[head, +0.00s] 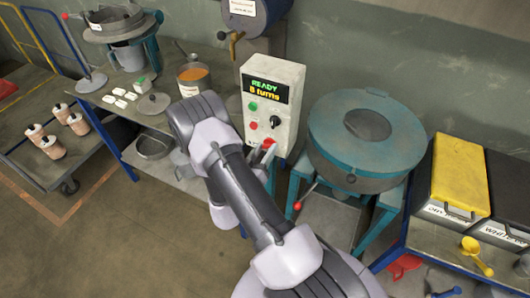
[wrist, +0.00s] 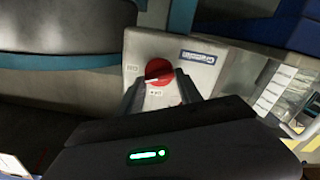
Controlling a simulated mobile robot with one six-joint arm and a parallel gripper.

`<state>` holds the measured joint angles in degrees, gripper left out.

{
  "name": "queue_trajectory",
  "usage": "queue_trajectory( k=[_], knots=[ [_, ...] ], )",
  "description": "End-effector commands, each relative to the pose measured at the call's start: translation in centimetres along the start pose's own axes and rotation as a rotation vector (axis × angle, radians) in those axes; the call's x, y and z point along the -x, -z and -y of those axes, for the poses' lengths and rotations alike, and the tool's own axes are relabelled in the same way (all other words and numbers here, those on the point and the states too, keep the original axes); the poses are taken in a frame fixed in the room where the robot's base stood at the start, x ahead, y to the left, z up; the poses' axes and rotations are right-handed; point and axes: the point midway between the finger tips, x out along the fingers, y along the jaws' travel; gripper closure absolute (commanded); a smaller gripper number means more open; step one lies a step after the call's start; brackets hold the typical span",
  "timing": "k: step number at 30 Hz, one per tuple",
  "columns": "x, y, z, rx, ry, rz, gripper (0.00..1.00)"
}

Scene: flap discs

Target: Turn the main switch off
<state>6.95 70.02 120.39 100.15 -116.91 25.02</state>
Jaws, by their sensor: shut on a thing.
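The main switch is a red round knob (wrist: 158,71) on a grey box face in the wrist view, with a white mark lying nearly sideways. A small label sits to its left and another just below it; both appear upside down. My gripper (wrist: 160,82) has one dark finger at each side of the knob and is shut on it. In the head view the red knob (head: 268,143) shows low on the pale control box (head: 284,75), partly behind my arm.
The box carries a lit display (head: 265,89) reading "READY 8 turns", a green button, a red button and a black knob. A teal round machine (head: 330,145) with a red-tipped lever stands close on the right.

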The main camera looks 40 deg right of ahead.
Motion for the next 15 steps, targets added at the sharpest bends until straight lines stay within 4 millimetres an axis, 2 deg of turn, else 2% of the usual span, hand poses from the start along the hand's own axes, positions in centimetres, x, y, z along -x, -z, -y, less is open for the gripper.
queue_trajectory(
  k=[15],
  knots=[
    [0.03, -0.22, 0.23, 0.488, 0.0, 0.002, 0.99]
  ],
)
